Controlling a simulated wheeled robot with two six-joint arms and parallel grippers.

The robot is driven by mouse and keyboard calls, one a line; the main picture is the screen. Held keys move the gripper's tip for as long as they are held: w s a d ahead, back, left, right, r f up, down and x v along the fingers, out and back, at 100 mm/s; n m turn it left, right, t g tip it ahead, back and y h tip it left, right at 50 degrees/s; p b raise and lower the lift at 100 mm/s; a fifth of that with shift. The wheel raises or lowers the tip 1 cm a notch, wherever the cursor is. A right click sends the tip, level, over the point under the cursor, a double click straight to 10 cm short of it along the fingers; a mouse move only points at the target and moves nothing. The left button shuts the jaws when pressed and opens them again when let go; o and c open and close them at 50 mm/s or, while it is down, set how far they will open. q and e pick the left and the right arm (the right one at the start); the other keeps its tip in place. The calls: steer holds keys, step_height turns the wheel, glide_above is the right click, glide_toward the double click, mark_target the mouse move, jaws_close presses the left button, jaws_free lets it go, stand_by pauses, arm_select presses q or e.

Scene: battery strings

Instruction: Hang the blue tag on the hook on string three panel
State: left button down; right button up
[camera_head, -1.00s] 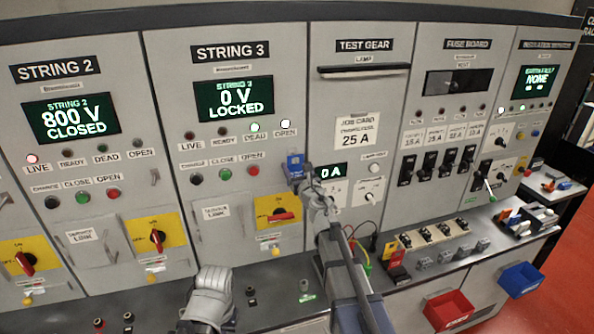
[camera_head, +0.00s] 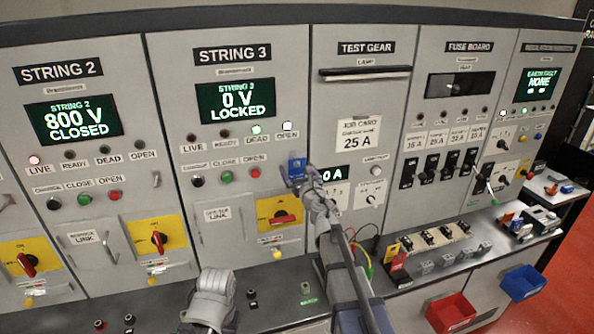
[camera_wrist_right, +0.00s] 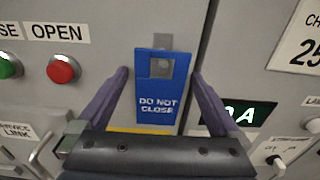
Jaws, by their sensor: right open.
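The blue tag (camera_wrist_right: 157,88), lettered DO NOT CLOSE, hangs upright against the string three panel (camera_head: 220,150) near its right edge. A small grey hook (camera_wrist_right: 163,42) shows at its top, with a square hole in the tag just below. In the head view the tag (camera_head: 297,170) is right of the red OPEN button. My right gripper (camera_wrist_right: 157,85) is open, with one finger on each side of the tag and gaps between. My left arm shows at the bottom of the head view; its fingertips cannot be made out.
The test gear panel (camera_head: 350,100) stands to the right. The bench carries a red padlock-like item (camera_head: 398,262) and several fuses. Red (camera_head: 450,312) and blue (camera_head: 522,282) bins hang at the bench front.

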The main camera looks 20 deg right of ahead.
steer(key=shift+s, duration=0.1)
steer(key=s, duration=0.8)
steer(key=s+a+f+m+g+h+b, duration=0.1)
steer(key=s+f+m+g+h+b, duration=0.25)
steer(key=f+m, duration=0.6)
steer(key=s+f+m+g+h+b, duration=0.2)
steer(key=s+f+m+g+h, duration=0.3)
steer(key=m, duration=0.7)
steer(key=s+a+f+m+g+y+b, duration=0.2)
steer(key=s+a+f+m+g, duration=0.3)
steer(key=s+a+f, duration=0.3)
steer(key=s+a+f+m+g+y+b, duration=0.2)
steer(key=s+a+f+m+g+y, duration=0.2)
steer(key=s+f, duration=0.5)
steer(key=s+a+m, duration=0.2)
steer(key=s+a, duration=0.1)
steer(key=s, duration=0.1)
steer(key=shift+s+a+f+g+y+b, duration=0.2)
steer(key=shift+s+a+g+y+b, duration=0.1)
steer(key=shift+s+a+g+y, duration=0.05)
